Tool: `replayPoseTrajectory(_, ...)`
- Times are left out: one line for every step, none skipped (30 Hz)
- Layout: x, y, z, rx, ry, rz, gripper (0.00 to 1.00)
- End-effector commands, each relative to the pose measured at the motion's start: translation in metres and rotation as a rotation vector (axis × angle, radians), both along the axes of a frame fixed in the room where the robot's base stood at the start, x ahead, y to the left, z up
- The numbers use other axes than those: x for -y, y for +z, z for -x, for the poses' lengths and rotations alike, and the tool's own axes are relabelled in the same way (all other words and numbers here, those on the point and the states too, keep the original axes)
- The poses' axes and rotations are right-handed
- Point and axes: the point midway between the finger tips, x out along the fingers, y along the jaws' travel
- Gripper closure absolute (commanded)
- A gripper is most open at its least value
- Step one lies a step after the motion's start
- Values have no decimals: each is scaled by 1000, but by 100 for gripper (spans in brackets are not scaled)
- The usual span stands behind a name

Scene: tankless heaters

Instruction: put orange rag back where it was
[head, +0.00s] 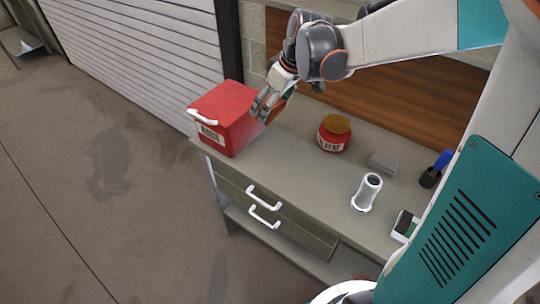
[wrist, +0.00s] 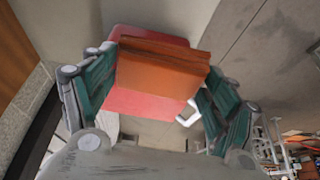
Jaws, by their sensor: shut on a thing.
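My gripper (head: 268,104) is shut on the orange rag (wrist: 160,66), which sits between the two fingers in the wrist view as a folded orange-brown block. In the head view my fingers hide most of the rag, and only a sliver of orange shows beside them. The gripper is at the right side of a red box (head: 226,117) with a white handle and a label, at the left end of the workbench. In the wrist view the red box (wrist: 150,104) lies beyond the rag. I cannot tell whether rag and box touch.
The grey workbench (head: 290,165) has drawers with white handles. On it stand a red jar with an orange-brown lid (head: 334,133), a grey block (head: 382,162), a white pipe fitting (head: 367,192) and a dark cup with a blue item (head: 435,171). The bench between box and jar is clear.

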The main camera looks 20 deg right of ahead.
Motion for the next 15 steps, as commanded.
replayPoseTrajectory(0, -7, 0, 1, 5, -1, 47)
replayPoseTrajectory(0, -13, 0, 1, 7, 0, 47)
replayPoseTrajectory(0, -21, 0, 2, 8, 0, 47)
replayPoseTrajectory(0, -29, 0, 1, 7, 0, 47)
replayPoseTrajectory(0, -37, -1, 1, 7, 0, 47)
replayPoseTrajectory(0, -47, -1, 1, 7, 0, 47)
replayPoseTrajectory(0, -54, 0, 1, 6, 0, 47)
replayPoseTrajectory(0, -62, 0, 1, 6, 0, 47)
replayPoseTrajectory(0, -72, -1, 1, 6, 0, 47)
replayPoseTrajectory(0, -79, -1, 1, 6, 0, 47)
replayPoseTrajectory(0, -87, 0, 1, 6, 0, 47)
replayPoseTrajectory(0, -96, -1, 1, 6, 0, 47)
replayPoseTrajectory(0, -104, -1, 1, 5, 0, 47)
replayPoseTrajectory(0, -111, -1, 1, 5, 0, 47)
replayPoseTrajectory(0, -120, -1, 1, 5, 0, 47)
